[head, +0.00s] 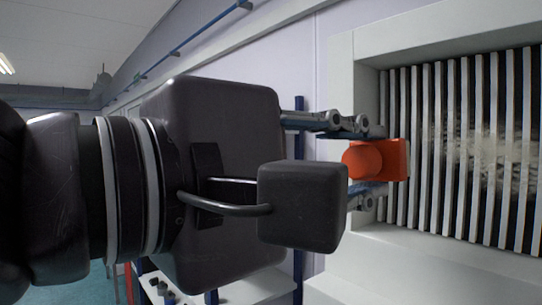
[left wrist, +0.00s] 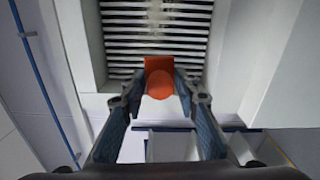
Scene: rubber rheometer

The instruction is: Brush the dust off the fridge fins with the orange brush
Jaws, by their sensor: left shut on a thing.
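The orange brush (head: 386,160) is held between the fingers of my left gripper (head: 366,158), in front of the left part of the fridge fins (head: 476,150). Its right edge overlaps the fins in the head view; I cannot tell whether it touches them. In the left wrist view the brush (left wrist: 159,80) sits between the two fingertips, just below the fins (left wrist: 155,45). Pale dust (head: 480,152) covers the middle of the fins and also shows in the left wrist view (left wrist: 158,14). My right gripper is not in view.
A light grey frame (head: 343,100) surrounds the recessed fins. A blue rail (head: 195,38) runs along the wall at upper left. A white shelf (head: 245,291) with small dark items is below my left arm.

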